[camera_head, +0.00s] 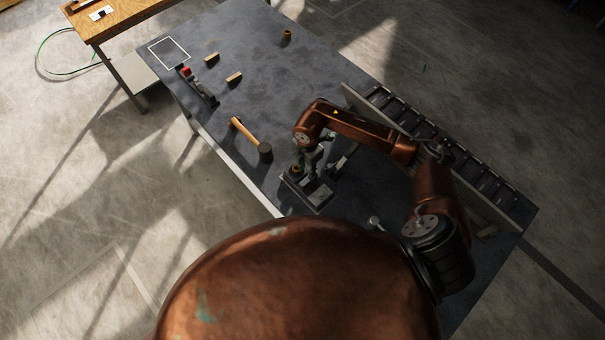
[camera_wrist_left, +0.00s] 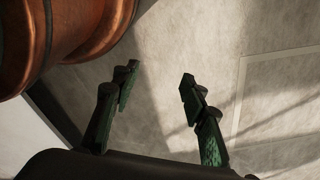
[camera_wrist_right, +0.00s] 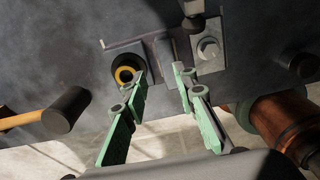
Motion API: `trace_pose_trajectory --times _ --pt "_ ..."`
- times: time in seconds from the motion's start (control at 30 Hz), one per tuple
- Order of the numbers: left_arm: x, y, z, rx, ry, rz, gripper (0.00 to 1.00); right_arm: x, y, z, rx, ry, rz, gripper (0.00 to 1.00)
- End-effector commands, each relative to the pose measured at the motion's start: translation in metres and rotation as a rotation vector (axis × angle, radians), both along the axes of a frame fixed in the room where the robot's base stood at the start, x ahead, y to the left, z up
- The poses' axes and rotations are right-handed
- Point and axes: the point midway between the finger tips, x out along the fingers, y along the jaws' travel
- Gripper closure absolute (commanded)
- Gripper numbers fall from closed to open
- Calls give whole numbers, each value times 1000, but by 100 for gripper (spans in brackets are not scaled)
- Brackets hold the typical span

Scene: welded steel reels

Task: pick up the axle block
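A grey metal fixture plate (camera_head: 319,195) lies on the dark table under my right arm. A dark round part with a yellow ring (camera_head: 296,169) stands at its left end, and this ring also shows in the right wrist view (camera_wrist_right: 124,74). A grey piece with a large bolt head (camera_wrist_right: 208,48) is at the right. I cannot tell for certain which of these is the axle block. My right gripper (camera_wrist_right: 160,78) is open and empty, pointing at the fixture between ring and bolt. My left gripper (camera_wrist_left: 159,75) is open and empty over bare floor, outside the head view.
A hammer (camera_head: 243,131) lies left of the fixture. A red-tipped tool (camera_head: 199,86), two wooden blocks (camera_head: 234,78) (camera_head: 212,57) and a small brown cylinder (camera_head: 287,35) are farther back. A roller conveyor (camera_head: 478,176) runs along the right edge. The table's back middle is clear.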

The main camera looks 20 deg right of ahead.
Motion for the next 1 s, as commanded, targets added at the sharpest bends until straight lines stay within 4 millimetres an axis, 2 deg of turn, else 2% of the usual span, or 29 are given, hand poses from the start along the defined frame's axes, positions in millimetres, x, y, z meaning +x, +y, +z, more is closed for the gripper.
trace_pose_trajectory --times 0.03,0.3,0.4,0.47,0.7,0.83,1.0 --pt "-10 0 2 0 12 2 60 -3 0 -6 1 3 -2 74" --pt "-49 2 14 2 58 13 60 0 -2 -39 -1 11 -4 74" --pt "-57 2 19 3 68 14 60 -1 -2 -56 -3 14 -3 74" --pt "-53 2 20 3 64 14 60 -1 -3 -65 -3 15 -3 74" --pt "-4 1 23 0 2 2 60 -2 -3 -75 -4 14 0 74" --pt "-5 0 22 0 4 2 60 -1 -2 -74 -4 14 2 74" --pt "-21 1 21 2 24 7 60 -1 -2 -74 -3 13 2 86"
